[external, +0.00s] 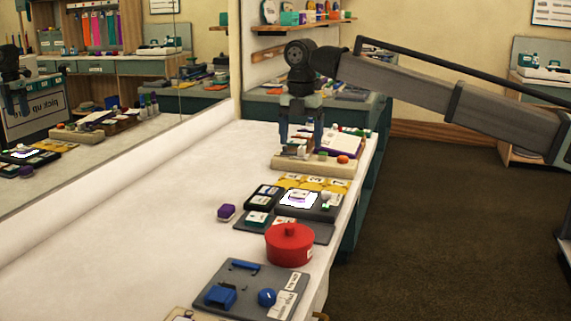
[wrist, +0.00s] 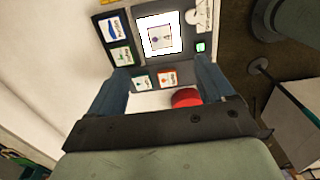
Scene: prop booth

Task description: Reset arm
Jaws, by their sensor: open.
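My gripper (external: 301,138) hangs from the arm at the far part of the white table, fingers pointing down. In the external view it overlaps a wooden board (external: 326,167) with a green and an orange knob; I cannot tell its height above it. In the wrist view my gripper (wrist: 163,68) has its two blue-grey fingers wide apart. Nothing shows held between them. Beyond the fingers is a dark panel with a lit white screen (wrist: 160,36), picture cards and a green button (wrist: 201,47). The same screen (external: 298,199) shows in the external view.
A red lidded pot (external: 289,245) stands on the table, with a grey board with blue parts (external: 250,290) nearer the camera. A mirror lines the left side. The table's left part (external: 130,240) is clear.

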